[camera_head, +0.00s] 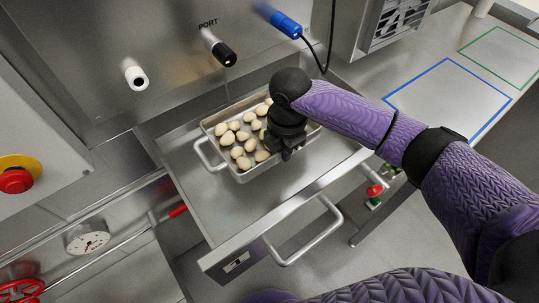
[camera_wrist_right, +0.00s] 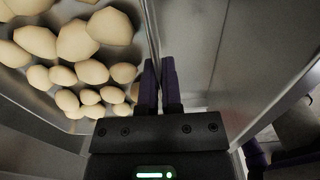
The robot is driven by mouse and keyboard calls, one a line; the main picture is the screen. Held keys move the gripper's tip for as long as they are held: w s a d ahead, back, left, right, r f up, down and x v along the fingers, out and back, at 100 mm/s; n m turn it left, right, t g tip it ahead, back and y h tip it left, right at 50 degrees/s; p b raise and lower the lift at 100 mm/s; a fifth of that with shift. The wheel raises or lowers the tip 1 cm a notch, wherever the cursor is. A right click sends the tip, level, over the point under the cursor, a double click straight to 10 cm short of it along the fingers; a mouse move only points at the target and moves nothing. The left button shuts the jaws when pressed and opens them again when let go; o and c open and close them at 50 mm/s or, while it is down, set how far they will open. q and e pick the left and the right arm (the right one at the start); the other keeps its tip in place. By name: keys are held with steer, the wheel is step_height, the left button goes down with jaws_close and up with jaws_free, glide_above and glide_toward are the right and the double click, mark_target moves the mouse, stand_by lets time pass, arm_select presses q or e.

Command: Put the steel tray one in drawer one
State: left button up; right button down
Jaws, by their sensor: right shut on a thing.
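My right gripper (camera_head: 287,153) is at the tray's right side. In the wrist view its fingers (camera_wrist_right: 161,85) are shut on the tray's wall (camera_wrist_right: 151,30), with the pasta to their left. The arm hides the tray's right end. My left gripper is not in view.
The drawer has a bar handle (camera_head: 312,238) at its front. Above it, a steel wall carries a white knob (camera_head: 135,76), a black knob (camera_head: 220,50) and a blue plug (camera_head: 286,24) with a cable. Blue (camera_head: 449,95) and green outlined areas on the right counter are empty.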

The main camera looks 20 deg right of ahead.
mark_target(283, 179)
step_height(283, 179, down, 8)
steer(key=b, duration=0.3)
steer(key=shift+s+r, duration=0.15)
steer(key=shift+f, duration=0.25)
steer(key=shift+r, duration=0.15)
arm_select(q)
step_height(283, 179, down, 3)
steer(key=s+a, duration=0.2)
arm_select(e)
steer(key=c, duration=0.8)
jaws_free()
arm_select(q)
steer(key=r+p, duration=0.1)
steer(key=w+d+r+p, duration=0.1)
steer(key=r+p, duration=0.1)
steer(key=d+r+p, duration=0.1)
steer(key=p, duration=0.1)
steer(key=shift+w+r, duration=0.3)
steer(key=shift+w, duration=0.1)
arm_select(e)
step_height(283, 179, up, 12)
